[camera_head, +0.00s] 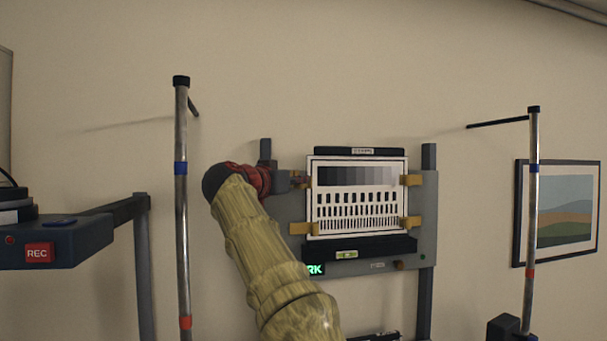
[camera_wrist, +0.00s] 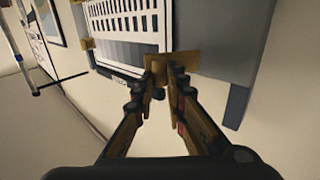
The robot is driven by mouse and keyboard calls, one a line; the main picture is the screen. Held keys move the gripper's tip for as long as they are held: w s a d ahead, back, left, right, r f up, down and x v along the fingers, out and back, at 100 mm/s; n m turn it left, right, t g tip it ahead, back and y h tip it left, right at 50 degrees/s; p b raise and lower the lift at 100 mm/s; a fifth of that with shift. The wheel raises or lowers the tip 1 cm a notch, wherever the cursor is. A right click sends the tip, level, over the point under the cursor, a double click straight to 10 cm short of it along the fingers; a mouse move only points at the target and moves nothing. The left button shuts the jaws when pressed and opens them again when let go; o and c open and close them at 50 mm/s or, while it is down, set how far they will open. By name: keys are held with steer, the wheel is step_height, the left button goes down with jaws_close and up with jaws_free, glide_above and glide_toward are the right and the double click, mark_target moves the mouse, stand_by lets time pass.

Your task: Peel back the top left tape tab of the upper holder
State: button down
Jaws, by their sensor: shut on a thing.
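A white test chart (camera_head: 355,197) with grey steps and rows of black bars is mounted on a grey wall panel (camera_head: 427,235). Mustard tape tabs sit at its top right (camera_head: 411,181), bottom right (camera_head: 410,222) and bottom left (camera_head: 302,228). My gripper (camera_head: 299,180) reaches the chart's top left corner, where it mostly hides the tab in the head view. In the wrist view my gripper (camera_wrist: 167,72) is shut on the top left tape tab (camera_wrist: 186,61), whose strip shows on both sides of the fingertips. Whether its end is lifted is unclear.
A dark bar (camera_head: 360,151) runs above the chart and a black ledge (camera_head: 372,247) below it. Metal poles (camera_head: 182,220) and (camera_head: 531,200) stand left and right. A dark box with a red REC label (camera_head: 40,253) is at far left. A framed picture (camera_head: 567,205) hangs at right.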

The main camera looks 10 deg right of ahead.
steer(key=m+g+h+p, duration=0.1)
steer(key=a+m+g+h+p, duration=0.1)
steer(key=p, duration=0.1)
steer(key=shift+a+r, duration=0.1)
steer(key=shift+a, duration=0.15)
steer(key=shift+h, duration=0.3)
steer(key=c, duration=1.8)
jaws_free()
steer(key=shift+a, duration=0.1)
steer(key=v, duration=1.2)
